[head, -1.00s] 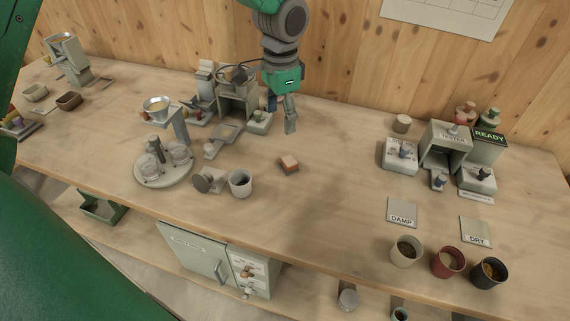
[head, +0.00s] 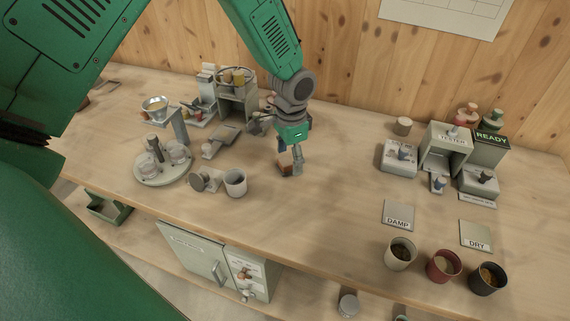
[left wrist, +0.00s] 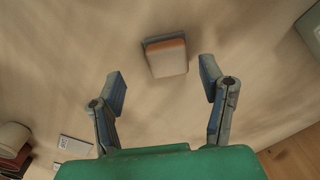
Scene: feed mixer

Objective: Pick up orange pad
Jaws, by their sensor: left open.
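The orange pad (left wrist: 167,58) is a small block with an orange-brown band, a pale face and a dark grey edge. In the left wrist view it lies on the bench just beyond my fingertips, about midway between them. In the head view the pad (head: 284,169) is partly hidden behind my left gripper (head: 291,163). My left gripper is open with nothing between its fingers, pointing down over the bench; it also shows in the left wrist view (left wrist: 162,88). My right gripper is not in view.
A grey cup (head: 235,184) and a round tray (head: 163,170) with jars stand left of the pad. Cups (head: 400,254), DAMP (head: 398,215) and DRY (head: 475,236) plates and a tester (head: 445,150) are at the right. The bench between is clear.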

